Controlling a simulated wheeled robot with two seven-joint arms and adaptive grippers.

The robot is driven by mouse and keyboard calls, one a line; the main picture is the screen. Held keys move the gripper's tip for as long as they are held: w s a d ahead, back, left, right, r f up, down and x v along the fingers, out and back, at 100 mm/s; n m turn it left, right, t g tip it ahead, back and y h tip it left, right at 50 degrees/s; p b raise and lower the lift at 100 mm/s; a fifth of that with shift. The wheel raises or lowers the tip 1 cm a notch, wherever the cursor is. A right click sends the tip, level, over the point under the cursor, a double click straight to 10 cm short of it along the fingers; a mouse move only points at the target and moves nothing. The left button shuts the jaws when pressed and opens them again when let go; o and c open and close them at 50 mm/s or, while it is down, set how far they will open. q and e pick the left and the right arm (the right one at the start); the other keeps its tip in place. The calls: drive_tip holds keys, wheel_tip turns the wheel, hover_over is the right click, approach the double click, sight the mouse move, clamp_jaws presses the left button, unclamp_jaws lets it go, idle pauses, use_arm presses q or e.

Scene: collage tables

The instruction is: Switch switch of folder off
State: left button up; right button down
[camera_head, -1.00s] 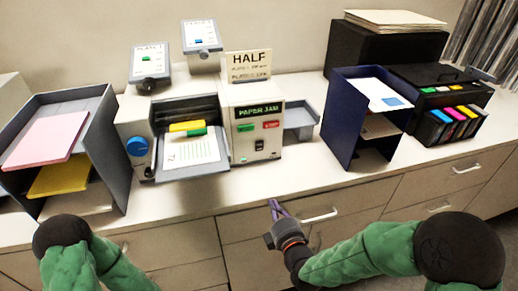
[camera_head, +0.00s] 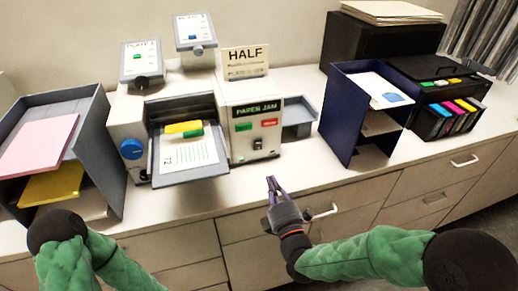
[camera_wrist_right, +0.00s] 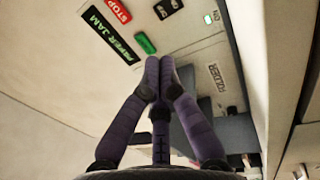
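The folder (camera_head: 240,120) is a beige machine in the middle of the counter. Its front has a "PAPER JAM" sign, green and red buttons and a small black switch (camera_head: 257,145) below them. In the right wrist view the black switch (camera_wrist_right: 168,8) is at the top edge, near a lit "ON" mark and a "FOLDER" label (camera_wrist_right: 213,78). My right gripper (camera_head: 272,182) is in front of and below the panel, apart from the switch. Its fingertips (camera_wrist_right: 160,62) are together with nothing between them. My left gripper is out of view; only its arm shows.
A grey paper tray (camera_head: 190,176) with a printed sheet juts out left of the panel. A grey shelf (camera_head: 112,160) stands at the left and a dark blue shelf (camera_head: 342,125) at the right. Drawers lie below the counter (camera_head: 225,195). The counter front before the panel is clear.

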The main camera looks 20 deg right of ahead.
sight(257, 142)
drive_tip(key=w, duration=0.4)
drive_tip(key=w+r+b, duration=0.1)
drive_tip(key=w, duration=0.3)
drive_tip(key=w+b, duration=0.1)
drive_tip(key=w, duration=0.4)
drive_tip(key=shift+a+r, duration=0.2)
drive_tip(key=shift+r, duration=0.2)
drive_tip(key=shift+w, duration=0.15)
drive_tip(key=shift+r, duration=0.1)
drive_tip(key=shift+w+r+g+p, duration=0.25)
drive_tip(key=shift+r+g+p, duration=0.05)
drive_tip(key=shift+p, duration=0.5)
drive_tip(key=shift+f, duration=0.25)
